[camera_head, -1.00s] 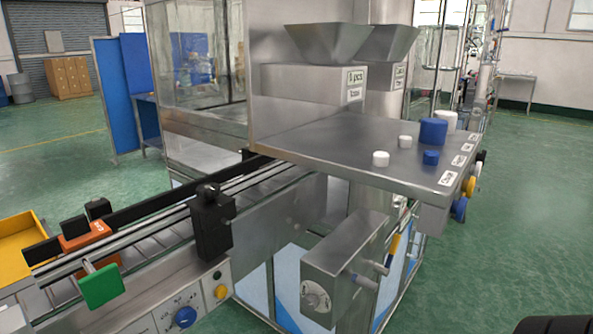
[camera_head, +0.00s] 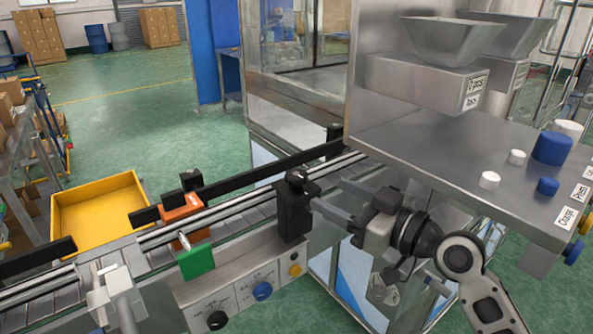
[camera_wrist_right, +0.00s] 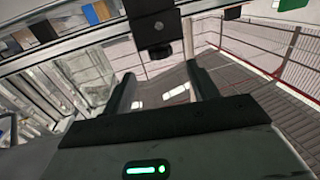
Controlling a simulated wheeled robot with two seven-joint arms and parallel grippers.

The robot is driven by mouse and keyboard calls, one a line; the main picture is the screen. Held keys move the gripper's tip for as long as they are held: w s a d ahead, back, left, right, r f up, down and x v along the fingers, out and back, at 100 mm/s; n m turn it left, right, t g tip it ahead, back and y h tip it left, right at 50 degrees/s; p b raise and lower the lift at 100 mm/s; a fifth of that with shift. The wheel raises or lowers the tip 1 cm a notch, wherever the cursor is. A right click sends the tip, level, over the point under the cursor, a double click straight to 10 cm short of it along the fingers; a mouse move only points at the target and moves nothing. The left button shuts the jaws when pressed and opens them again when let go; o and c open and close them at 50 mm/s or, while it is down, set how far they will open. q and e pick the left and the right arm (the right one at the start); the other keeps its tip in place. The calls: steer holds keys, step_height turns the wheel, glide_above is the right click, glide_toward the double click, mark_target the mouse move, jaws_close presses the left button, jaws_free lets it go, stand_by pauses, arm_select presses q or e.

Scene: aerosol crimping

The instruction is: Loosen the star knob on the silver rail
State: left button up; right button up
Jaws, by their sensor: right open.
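The black clamp block (camera_head: 294,212) sits on the near side of the silver rail (camera_head: 225,212), with a dark rounded knob (camera_head: 297,177) on its top. In the right wrist view the block (camera_wrist_right: 152,18) is straight ahead, with a small dark round knob (camera_wrist_right: 160,50) at its end. The lobes of a star shape are too small to make out. My right gripper (camera_head: 331,198) is open and empty, just right of the block. In the right wrist view its fingers (camera_wrist_right: 160,74) are spread, the knob lying beyond and between them. My left gripper is not in view.
A green plate (camera_head: 195,261) and an orange block (camera_head: 181,208) are on the rail left of the clamp. A control panel (camera_head: 240,292) is below. A steel shelf (camera_head: 450,160) with caps overhangs at right. A yellow tray (camera_head: 100,205) is behind the conveyor.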

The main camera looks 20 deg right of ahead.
mark_target(305, 182)
steer(key=p+x, duration=0.2)
steer(key=x, duration=0.7)
steer(key=shift+w+a, duration=0.25)
steer(key=shift+c, duration=0.3)
steer(key=c, duration=0.9)
